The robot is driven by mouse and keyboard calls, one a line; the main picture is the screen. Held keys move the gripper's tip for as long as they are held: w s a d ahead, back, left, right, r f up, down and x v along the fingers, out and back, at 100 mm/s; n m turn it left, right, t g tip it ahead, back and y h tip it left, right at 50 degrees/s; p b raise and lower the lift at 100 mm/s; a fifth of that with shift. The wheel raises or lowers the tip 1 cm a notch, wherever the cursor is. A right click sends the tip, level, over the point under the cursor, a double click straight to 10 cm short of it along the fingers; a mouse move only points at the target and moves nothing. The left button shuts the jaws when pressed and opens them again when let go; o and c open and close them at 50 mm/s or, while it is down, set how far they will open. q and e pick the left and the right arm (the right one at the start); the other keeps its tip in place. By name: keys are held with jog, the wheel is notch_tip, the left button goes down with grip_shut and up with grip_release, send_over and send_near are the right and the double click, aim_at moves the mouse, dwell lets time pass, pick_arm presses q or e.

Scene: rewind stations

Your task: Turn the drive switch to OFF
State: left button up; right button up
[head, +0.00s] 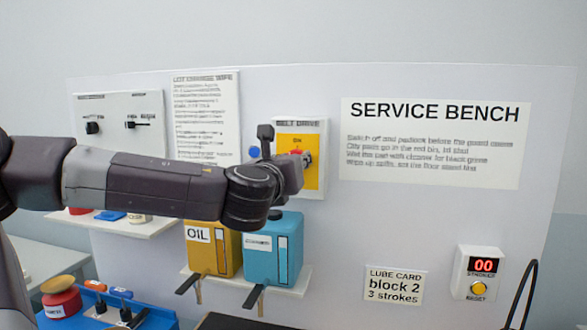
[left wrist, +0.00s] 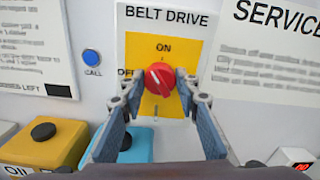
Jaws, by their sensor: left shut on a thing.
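The belt drive switch is a red round knob (left wrist: 159,78) on a yellow plate (left wrist: 179,49) headed BELT DRIVE. ON is printed above the knob; the OFF label is at its left, partly covered. My left gripper (left wrist: 160,88) has one finger on each side of the knob and is shut on it. A pale mark shows on the knob's face, but its exact pointing is too small to tell. In the head view the yellow plate (head: 313,142) is beyond my left gripper (head: 305,160), which partly hides the knob. My right gripper is not in view.
A blue CALL button (left wrist: 92,57) is left of the switch. The yellow OIL can (head: 213,255) and a blue can (head: 273,255) stand on a shelf below. A counter box (head: 480,272) reading 00 is at lower right.

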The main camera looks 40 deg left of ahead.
pick_arm(q)
jog(key=n+b, duration=0.2)
jog(key=n, duration=0.3)
jog(key=shift+f+n, duration=0.15)
jog(key=shift+n, duration=0.15)
jog(key=n+b, duration=0.1)
jog(key=n, duration=0.4)
jog(key=shift+a+b, duration=0.1)
jog(key=shift+b, duration=0.2)
jog(key=o, duration=1.2)
jog(key=shift+c, duration=0.2)
jog(key=shift+s, duration=0.1)
jog(key=v, duration=1.2)
